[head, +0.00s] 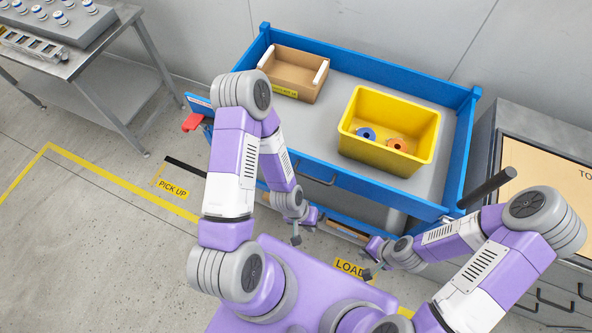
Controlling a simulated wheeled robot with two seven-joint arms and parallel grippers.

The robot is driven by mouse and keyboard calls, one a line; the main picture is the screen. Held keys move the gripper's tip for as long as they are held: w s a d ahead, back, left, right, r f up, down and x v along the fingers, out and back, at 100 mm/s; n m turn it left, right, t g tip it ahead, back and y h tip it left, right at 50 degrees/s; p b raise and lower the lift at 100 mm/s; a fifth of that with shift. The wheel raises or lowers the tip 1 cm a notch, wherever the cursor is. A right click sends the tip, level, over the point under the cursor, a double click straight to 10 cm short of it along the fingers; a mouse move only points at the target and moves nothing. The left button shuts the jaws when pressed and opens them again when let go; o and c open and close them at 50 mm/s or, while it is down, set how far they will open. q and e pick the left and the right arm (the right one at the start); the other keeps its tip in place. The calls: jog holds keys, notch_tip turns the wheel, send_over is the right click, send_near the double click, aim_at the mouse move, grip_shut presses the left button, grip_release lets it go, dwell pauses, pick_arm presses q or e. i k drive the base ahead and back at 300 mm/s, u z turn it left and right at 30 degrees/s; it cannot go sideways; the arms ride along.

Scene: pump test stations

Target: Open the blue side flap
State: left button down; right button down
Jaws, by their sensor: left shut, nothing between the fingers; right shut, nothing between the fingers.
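A blue cart (468,140) stands ahead with raised blue sides. Its near long side, the blue side flap (350,186), looks upright and closed, with a dark bar handle (318,181) at its middle. A red latch (192,122) sits at the cart's left near corner; my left arm hides part of that corner. My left gripper (297,239) is shut and empty, in front of the flap and apart from its handle. My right gripper (367,273) is shut and empty, lower and further right, in front of the cart.
On the cart are a yellow bin (390,160) with a blue and an orange part, and a cardboard box (297,72). A grey cabinet (560,240) stands close on the right. A metal table (100,50) stands at left. The floor at left is clear.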

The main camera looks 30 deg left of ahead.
aim_at(326, 173)
jog(key=z, duration=0.05)
jog(key=k, duration=0.35)
jog(key=u, duration=0.65)
jog(key=i, duration=0.45)
jog(key=u, duration=0.35)
jog(key=k, duration=0.7)
jog(key=u, duration=0.3)
